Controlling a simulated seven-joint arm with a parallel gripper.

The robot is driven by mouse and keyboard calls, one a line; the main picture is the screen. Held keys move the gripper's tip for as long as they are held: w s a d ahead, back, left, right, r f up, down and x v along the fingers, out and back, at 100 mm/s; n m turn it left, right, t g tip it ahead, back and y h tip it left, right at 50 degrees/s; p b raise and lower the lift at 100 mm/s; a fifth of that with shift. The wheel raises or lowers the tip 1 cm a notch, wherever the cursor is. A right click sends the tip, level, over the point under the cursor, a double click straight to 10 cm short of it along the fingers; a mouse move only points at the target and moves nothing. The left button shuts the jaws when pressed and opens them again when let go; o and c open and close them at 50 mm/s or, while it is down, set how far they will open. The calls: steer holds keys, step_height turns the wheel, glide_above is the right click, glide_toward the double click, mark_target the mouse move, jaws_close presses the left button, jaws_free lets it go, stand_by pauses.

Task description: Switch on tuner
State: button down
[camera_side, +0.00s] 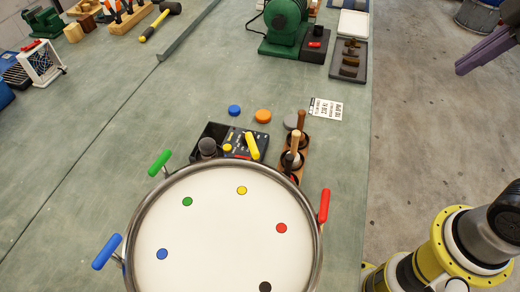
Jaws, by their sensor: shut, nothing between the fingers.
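My gripper (461,68), with purple-grey fingers, is at the upper right edge. It is shut and empty, over the floor side, well to the right of the box.
The large white drum (225,245) has coloured dots and blue (106,251), green (160,162) and red (324,205) handles. A wooden holder (291,160) with upright sticks stands right. Blue (234,110) and orange (263,116) discs lie behind.

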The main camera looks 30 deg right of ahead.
steer(key=w+a+r+n+g, duration=0.2)
steer(key=w+a+n+g, duration=0.1)
steer(key=w+a+n, duration=1.3)
steer(key=w+a+f+n+g+h, duration=0.1)
steer(key=w+a+f, duration=0.3)
steer(key=a+f, duration=1.1)
steer(key=shift+w+a+g, duration=0.15)
steer(key=shift+w+g, duration=0.05)
steer(key=shift+g, duration=0.7)
steer(key=f, duration=0.4)
steer(key=d+f, duration=0.1)
steer(key=f, duration=0.4)
steer(key=s+f, duration=0.1)
steer(key=f, duration=0.3)
steer(key=shift+d+f, duration=0.15)
steer(key=shift+f, duration=0.25)
